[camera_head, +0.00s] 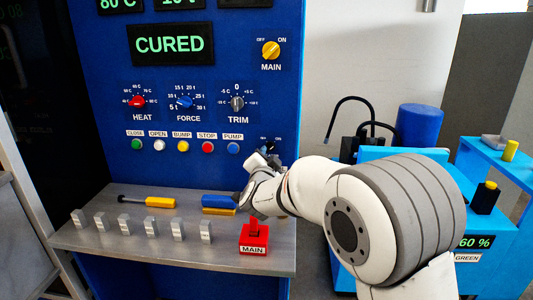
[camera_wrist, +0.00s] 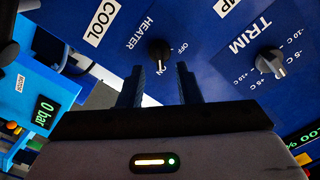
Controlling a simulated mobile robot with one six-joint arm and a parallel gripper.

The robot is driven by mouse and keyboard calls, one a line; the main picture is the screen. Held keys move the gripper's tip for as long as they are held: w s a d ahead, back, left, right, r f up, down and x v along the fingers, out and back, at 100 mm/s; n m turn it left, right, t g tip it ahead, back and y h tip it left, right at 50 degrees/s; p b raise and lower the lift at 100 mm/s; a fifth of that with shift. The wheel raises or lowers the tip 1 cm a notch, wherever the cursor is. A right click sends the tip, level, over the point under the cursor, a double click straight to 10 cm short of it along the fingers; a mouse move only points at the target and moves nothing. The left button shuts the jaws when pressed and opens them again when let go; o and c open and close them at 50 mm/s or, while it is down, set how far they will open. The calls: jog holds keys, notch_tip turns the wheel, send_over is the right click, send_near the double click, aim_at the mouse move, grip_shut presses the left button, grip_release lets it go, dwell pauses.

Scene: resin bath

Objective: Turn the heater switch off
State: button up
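The heater switch (camera_wrist: 158,50) is a small black rotary knob with a pale pointer mark, on the blue panel beside the HEATER label (camera_wrist: 137,33). In the wrist view its pointer runs down towards the ON label, away from OFF. My gripper (camera_wrist: 159,70) is open and empty, its two dark fingers pointing at the panel. The knob lies between and just beyond the fingertips; I see no contact. In the head view my gripper (camera_head: 265,158) is at the panel's lower right, and the switch is mostly hidden behind it.
Nearby panel controls are the TRIM knob (camera_head: 237,103), the yellow MAIN knob (camera_head: 271,50) and a row of buttons ending in PUMP (camera_head: 233,147). Below, a grey shelf (camera_head: 115,240) holds a red MAIN switch block (camera_head: 254,239), screwdriver-like tools and several grey blocks.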

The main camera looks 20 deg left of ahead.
aim_at(270, 149)
jog(key=shift+x, duration=1.8)
